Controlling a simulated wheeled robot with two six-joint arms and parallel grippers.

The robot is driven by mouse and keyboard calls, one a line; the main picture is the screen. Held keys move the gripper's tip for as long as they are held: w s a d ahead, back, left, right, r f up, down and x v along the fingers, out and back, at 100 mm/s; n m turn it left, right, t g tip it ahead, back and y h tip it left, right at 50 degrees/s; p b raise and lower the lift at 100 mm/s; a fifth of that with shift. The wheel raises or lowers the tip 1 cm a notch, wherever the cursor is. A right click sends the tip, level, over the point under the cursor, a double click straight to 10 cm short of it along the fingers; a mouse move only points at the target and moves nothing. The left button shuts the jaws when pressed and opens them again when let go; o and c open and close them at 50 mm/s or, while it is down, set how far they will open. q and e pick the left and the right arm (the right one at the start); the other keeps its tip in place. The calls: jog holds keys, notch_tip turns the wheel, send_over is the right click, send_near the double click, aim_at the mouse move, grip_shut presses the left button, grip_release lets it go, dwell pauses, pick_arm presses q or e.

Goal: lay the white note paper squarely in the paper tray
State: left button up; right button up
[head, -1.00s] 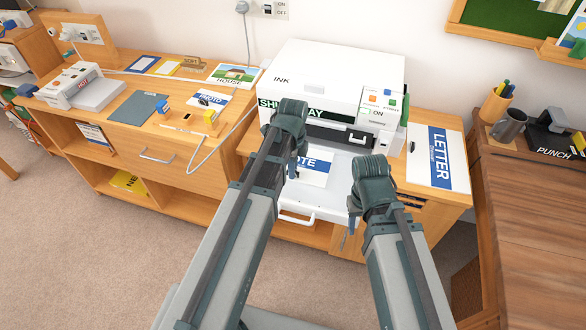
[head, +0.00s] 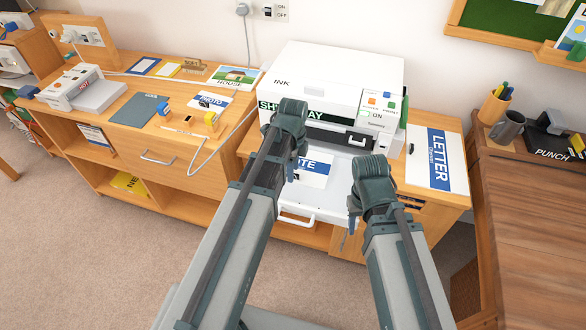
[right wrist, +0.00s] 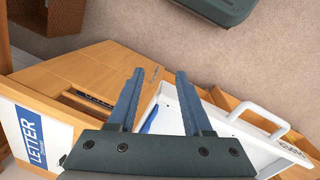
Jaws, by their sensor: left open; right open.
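The white note paper (head: 314,175) with a blue band lies in the white paper tray (head: 325,208) pulled out at the printer's front. Its left part is hidden by my left gripper (head: 296,172), so I cannot tell whether it lies squarely. My left gripper is open over the paper's left side. My right gripper (head: 353,212) is open at the tray's right edge, right of the paper. In the right wrist view the open right fingers (right wrist: 159,75) reach over the tray's side wall, with a small blue patch between them.
The white printer (head: 330,85) stands behind the tray. A LETTER sheet (head: 425,165) lies right of it. A PHOTO sheet (head: 207,101) and stamps lie on the left cabinet, with a white cable alongside. A wooden desk with a punch (head: 550,140) stands at right.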

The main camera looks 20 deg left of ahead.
pick_arm(q)
jog(key=shift+r+p, duration=2.75)
jog(key=shift+r, duration=0.25)
pick_arm(e)
notch_tip(320, 180, up, 6)
pick_arm(q)
jog(key=s+d+r+n+p, duration=0.2)
jog(key=s+d+n, duration=0.3)
jog(key=s+n, duration=0.2)
jog(key=s+d+r+n+y+p, duration=0.1)
jog(key=s+d+r+n+p, duration=0.2)
jog(key=s+d+n, duration=0.2)
jog(key=s+n, duration=0.2)
jog(key=shift+s+d+r+n, duration=0.15)
jog(key=shift+d+r+n, duration=0.05)
jog(key=shift+r+n, duration=0.1)
pick_arm(e)
notch_tip(320, 180, up, 5)
jog(key=shift+r, duration=0.2)
pick_arm(q)
jog(key=shift+d, duration=0.1)
pick_arm(e)
jog(key=shift+d, duration=0.1)
